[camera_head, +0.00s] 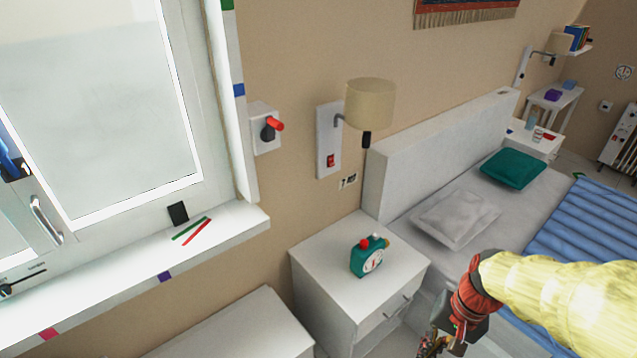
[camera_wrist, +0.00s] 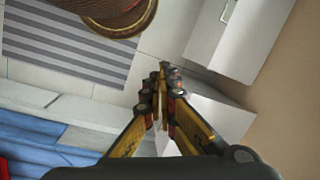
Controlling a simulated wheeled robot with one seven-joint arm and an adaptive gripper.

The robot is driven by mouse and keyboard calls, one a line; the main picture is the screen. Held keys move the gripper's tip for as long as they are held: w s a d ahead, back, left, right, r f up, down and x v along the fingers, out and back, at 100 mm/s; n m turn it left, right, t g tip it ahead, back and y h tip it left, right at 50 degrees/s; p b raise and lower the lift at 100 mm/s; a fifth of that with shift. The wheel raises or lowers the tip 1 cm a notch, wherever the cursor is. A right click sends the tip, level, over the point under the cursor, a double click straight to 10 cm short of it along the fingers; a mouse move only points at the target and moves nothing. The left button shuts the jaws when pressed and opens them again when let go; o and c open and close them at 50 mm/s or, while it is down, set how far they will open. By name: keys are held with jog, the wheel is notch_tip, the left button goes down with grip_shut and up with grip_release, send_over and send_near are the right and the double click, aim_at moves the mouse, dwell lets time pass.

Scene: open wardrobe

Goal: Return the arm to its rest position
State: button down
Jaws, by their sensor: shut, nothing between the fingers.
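My arm reaches in from the right edge of the head view, in a yellow sleeve with a red wrist section. My gripper (camera_head: 434,345) is at the bottom of the head view, partly cut off by the frame edge, in front of the nightstand and beside the bed. In the wrist view my gripper (camera_wrist: 163,82) has its yellow fingers meeting at the tips, shut with nothing held. Below the fingertips are the tiled floor and white furniture.
The bed (camera_head: 412,222) lies to the right. A window sill (camera_head: 130,262) is at left. The wrist view shows a striped rug (camera_wrist: 75,50) and a round brown basket-like object (camera_wrist: 118,14).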

jog(key=s+a+r+n+t+h, duration=0.1)
jog(key=s+a+r+n+t, duration=0.1)
jog(key=r, duration=0.6)
jog(key=s+a+r+n+t+h, duration=0.1)
jog(key=s+a+r+n+t, duration=0.1)
jog(key=r, duration=0.7)
jog(key=shift+n+t, duration=0.7)
jog(key=shift+t, duration=0.2)
jog(key=shift+a, duration=0.1)
